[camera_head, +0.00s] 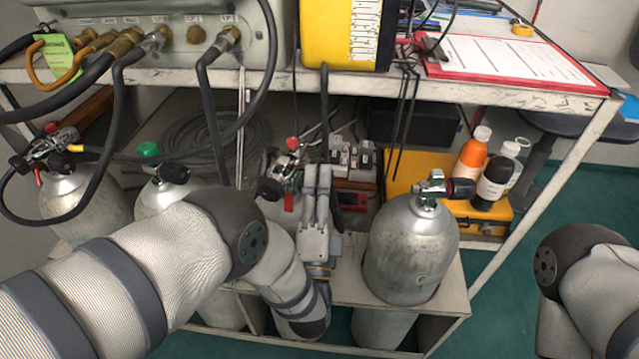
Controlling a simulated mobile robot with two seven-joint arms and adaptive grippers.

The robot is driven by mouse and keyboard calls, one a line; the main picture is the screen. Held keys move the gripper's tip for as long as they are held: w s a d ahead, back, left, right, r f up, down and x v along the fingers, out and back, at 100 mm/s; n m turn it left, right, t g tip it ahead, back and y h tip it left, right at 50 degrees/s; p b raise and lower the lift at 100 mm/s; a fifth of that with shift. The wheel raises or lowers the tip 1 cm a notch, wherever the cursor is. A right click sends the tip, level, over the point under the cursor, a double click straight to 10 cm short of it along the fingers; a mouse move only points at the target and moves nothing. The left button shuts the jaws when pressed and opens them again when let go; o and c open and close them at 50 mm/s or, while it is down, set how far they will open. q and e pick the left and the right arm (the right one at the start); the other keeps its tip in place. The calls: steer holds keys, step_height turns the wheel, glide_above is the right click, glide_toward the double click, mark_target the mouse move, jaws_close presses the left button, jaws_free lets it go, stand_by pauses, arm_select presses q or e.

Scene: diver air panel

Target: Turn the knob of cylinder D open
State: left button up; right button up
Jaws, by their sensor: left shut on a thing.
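My left gripper (318,176) is at the valve (285,168) of the third cylinder from the left, under the bench. Its fingers point away from me and are shut on a part of that valve, seemingly its knob, which they hide. My left arm covers most of this cylinder, so its letter does not show and I cannot confirm it is D. A black round part (270,188) shows left of the fingers. The cylinder (410,250) to the right seems marked F and has a black knob (461,188). My right gripper is not in view; only part of that arm shows.
The bench edge (480,92) and hanging hoses are above my gripper. Bottles (472,155) stand behind at right.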

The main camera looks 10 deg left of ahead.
arm_select(q)
steer(key=o, duration=1.2)
